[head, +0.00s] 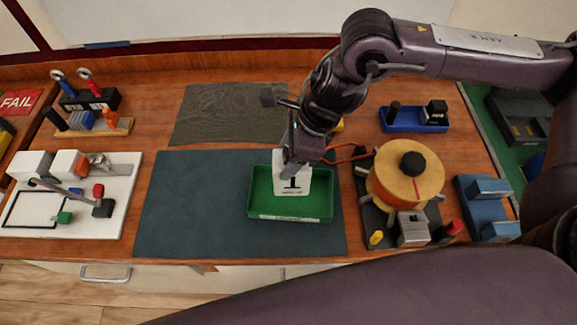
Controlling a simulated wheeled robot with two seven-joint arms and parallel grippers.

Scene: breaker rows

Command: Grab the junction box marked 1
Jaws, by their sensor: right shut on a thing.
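The white junction box (293,186) with a black mark that looks like a 1 is in the green tray (291,216), near its back half. My right gripper (293,163) comes down from above and is shut on the top of the white box. The gripper hides part of the box's upper side. I cannot tell whether the box touches the tray floor. My left gripper is not in view.
The green tray stands on a dark blue mat (190,205). A white board with fittings (120,185) is at the left. The grey mat (215,112) behind is largely clear.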

